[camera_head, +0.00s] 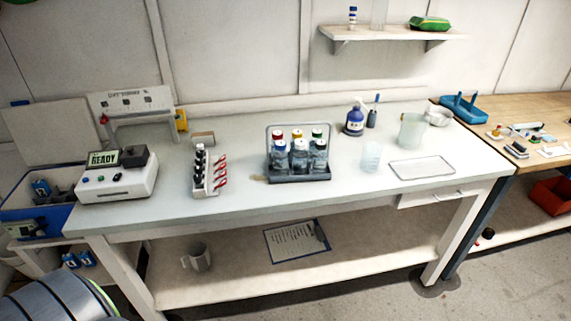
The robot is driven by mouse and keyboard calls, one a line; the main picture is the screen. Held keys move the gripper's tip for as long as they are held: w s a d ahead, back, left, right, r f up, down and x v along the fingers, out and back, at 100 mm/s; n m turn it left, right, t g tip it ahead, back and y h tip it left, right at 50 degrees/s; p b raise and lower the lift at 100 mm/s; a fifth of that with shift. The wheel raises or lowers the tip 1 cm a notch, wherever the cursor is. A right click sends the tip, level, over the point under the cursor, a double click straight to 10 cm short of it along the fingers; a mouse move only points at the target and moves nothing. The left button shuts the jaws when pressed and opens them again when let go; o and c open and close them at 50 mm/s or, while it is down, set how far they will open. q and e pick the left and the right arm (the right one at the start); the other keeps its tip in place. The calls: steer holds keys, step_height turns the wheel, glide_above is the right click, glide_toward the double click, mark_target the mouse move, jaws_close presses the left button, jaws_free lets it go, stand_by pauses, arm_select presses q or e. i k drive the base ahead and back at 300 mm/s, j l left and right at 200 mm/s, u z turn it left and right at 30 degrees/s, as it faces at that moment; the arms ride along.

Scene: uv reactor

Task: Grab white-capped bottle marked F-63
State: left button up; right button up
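The front-middle bottle (299,157) has a white cap, and the front-right bottle (319,156) has a pale cap that looks white or grey. The front-left bottle (278,157) has a blue cap. Red, orange-brown and green caps show in the back row. The labels are too small to read, so I cannot tell which bottle is F-63. Neither of my grippers is in view.
A rack of dark-capped vials (200,172) and a device reading READY (117,175) stand left of the bottles. A beaker (371,157), flat tray (422,167) and blue wash bottle (354,121) stand right. The bench in front of the rack is clear.

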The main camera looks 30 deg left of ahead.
mark_target(300, 159)
steer(key=i+u, duration=0.15)
steer(key=u, duration=0.25)
steer(key=i+l+u, duration=0.15)
steer(key=u, duration=0.3)
steer(key=i+l+u, duration=0.15)
steer(key=u, duration=0.25)
steer(key=i+l+u, duration=0.1)
steer(key=l+u, duration=0.15)
steer(key=u, duration=0.15)
